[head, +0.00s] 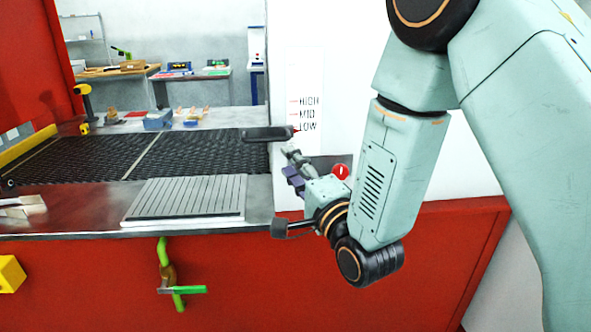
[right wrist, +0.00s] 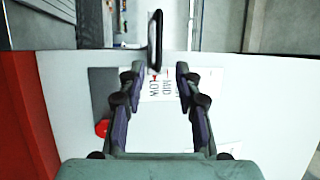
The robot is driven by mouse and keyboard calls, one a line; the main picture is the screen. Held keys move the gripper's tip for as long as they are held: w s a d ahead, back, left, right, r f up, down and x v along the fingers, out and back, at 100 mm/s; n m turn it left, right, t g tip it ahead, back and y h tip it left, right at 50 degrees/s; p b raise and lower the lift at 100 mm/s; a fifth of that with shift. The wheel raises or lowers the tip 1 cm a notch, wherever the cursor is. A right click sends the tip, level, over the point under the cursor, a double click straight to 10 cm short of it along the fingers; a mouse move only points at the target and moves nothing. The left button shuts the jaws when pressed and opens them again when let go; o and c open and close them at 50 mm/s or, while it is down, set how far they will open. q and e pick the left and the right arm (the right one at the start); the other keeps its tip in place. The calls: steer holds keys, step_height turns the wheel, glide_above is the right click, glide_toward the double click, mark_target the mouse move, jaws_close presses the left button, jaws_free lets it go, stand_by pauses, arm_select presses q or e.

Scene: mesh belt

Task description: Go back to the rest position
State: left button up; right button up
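My right gripper (head: 287,160) is in front of the white panel (head: 345,75), just below a dark lever handle (head: 268,133). In the right wrist view its two fingers (right wrist: 160,70) stand apart with nothing held between them. The lever handle (right wrist: 155,40) shows beyond the fingertips and looks clear of them. Its red pointer tip is beside the LOW mark on the scale label (head: 308,113), which also carries MID and HIGH. My left gripper is in neither view.
A dark mesh belt (head: 200,154) runs behind a grey slatted plate (head: 187,199) on the metal counter. A green-handled valve (head: 182,290) sticks out from the red front below.

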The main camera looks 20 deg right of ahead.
steer(key=shift+s, duration=0.55)
steer(key=shift+d+f, duration=0.1)
steer(key=s+f+n+g+h+b, duration=0.1)
steer(key=s+f+n+g, duration=0.25)
steer(key=f, duration=0.55)
steer(key=s+d+f+n+g+b, duration=0.1)
steer(key=s+f+n+g, duration=0.3)
steer(key=f, duration=0.5)
steer(key=s+f+n+g+h+b, duration=0.1)
steer(key=s+f+n+g, duration=0.2)
steer(key=f+n, duration=0.35)
steer(key=s+f+g+b, duration=0.2)
steer(key=s+f+g, duration=0.2)
steer(key=s+f, duration=0.6)
steer(key=s+f+n+g+b, duration=0.1)
steer(key=s+f+g, duration=0.4)
steer(key=s+f, duration=0.6)
steer(key=s+b, duration=0.1)
steer(key=s, duration=0.3)
steer(key=shift+s+d+f+b, duration=0.2)
steer(key=shift+s+d+b, duration=0.1)
steer(key=shift+d+b, duration=0.1)
